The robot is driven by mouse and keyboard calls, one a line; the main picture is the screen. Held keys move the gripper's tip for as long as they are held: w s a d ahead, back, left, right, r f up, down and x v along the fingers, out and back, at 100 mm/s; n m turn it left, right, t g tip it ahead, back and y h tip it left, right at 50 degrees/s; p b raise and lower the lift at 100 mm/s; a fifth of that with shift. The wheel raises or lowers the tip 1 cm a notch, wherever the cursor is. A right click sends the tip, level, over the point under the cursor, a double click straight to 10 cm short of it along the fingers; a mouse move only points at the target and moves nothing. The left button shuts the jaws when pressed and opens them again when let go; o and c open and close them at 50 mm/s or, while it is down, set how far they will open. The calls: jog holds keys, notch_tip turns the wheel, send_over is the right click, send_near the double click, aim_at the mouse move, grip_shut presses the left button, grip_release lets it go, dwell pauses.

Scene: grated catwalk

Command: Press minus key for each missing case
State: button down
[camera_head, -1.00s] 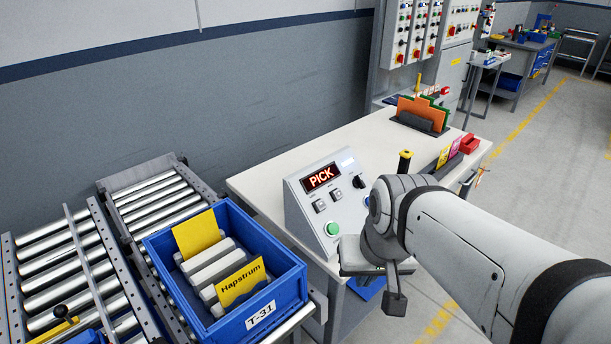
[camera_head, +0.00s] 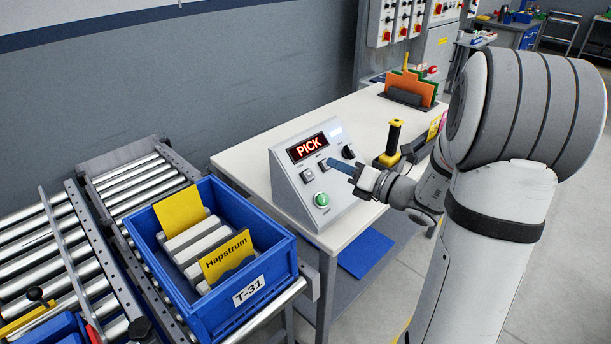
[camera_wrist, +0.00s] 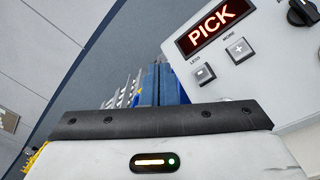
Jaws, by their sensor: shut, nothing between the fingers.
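The grey control box (camera_head: 325,195) stands on the white bench with a red PICK display (camera_head: 307,147), also lit in the wrist view (camera_wrist: 216,25). Its minus key (camera_wrist: 203,74), marked LESS, sits lower left of the plus key (camera_wrist: 240,50), marked MORE. My gripper (camera_head: 338,165) is shut and empty; its blue fingertips are in front of the key panel, and contact cannot be told. In the wrist view the fingers (camera_wrist: 160,84) appear left of the minus key. The blue tote (camera_head: 215,313), labelled T-31, holds several pale cases (camera_head: 200,248) between two yellow cards, the front one reading Hapstrum (camera_head: 226,257).
A green button (camera_head: 322,199) and a black knob (camera_head: 348,151) are also on the box. Roller conveyors (camera_head: 135,185) run at left. Orange and green boards (camera_head: 408,85) stand at the bench's back.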

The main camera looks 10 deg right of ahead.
aim_at(309, 175)
jog(key=shift+w+d+m+t, duration=0.2)
jog(key=shift+d+m+t, duration=0.1)
jog(key=shift+d+m, duration=0.1)
jog(key=w+a+f+b, duration=0.2)
jog(key=f+b, duration=0.1)
jog(key=w+a+f+b, duration=0.1)
jog(key=f, duration=0.1)
jog(key=shift+w+f+b, duration=0.1)
jog(key=shift+w+b, duration=0.2)
jog(key=shift+w, duration=0.1)
jog(key=shift+w+a+f+b, duration=0.4)
jog(key=shift+w+f, duration=0.15)
jog(key=shift+w, duration=0.05)
jog(key=shift+w+f, duration=0.1)
dwell(1.4)
jog(key=shift+w+a+f, duration=0.15)
jog(key=shift+w+f, duration=0.05)
